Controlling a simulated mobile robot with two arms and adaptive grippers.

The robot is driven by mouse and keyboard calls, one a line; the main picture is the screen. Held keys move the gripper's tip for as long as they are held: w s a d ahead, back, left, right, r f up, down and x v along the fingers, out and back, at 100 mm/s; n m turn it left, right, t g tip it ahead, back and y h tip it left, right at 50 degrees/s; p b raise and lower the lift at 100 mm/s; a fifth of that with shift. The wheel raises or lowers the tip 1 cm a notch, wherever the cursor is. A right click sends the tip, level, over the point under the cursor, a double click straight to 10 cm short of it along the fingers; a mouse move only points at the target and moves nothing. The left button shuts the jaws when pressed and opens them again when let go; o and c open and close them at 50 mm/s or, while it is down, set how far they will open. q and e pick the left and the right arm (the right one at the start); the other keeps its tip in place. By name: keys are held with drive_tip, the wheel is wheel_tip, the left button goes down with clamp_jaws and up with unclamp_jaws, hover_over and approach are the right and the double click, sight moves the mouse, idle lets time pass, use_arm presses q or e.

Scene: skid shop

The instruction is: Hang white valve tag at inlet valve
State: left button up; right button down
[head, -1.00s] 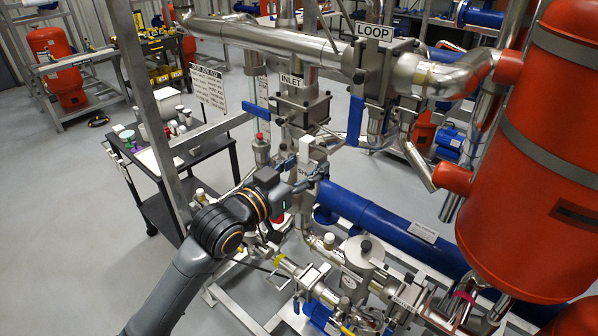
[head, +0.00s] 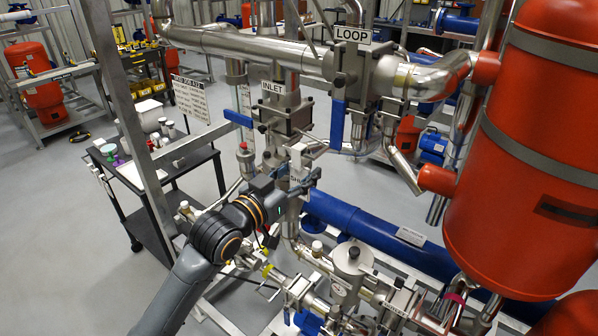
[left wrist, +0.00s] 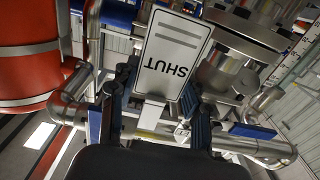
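The white valve tag (left wrist: 180,45) fills the upper middle of the left wrist view, with "SHUT" reading upside down. A narrow pale strip runs from it between the fingers. My left gripper (left wrist: 160,95) has a finger at each side of the tag's lower part and looks shut on it; the exact contact is unclear. In the head view the left gripper (head: 302,184) is at the pipe below the inlet valve (head: 287,116), which bears an INLET label (head: 273,87) and a blue lever (head: 238,118). My right gripper is out of view.
The LOOP valve (head: 352,75) with its blue lever (head: 337,120) stands right of the inlet valve. A red tank (head: 530,170) and a blue horizontal pipe (head: 375,225) lie right. A black cart (head: 205,155) stands left. Steel pipes crowd the area below.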

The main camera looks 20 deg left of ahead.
use_arm(q)
drive_tip(key=o, duration=0.4)
drive_tip(key=v, duration=1.2)
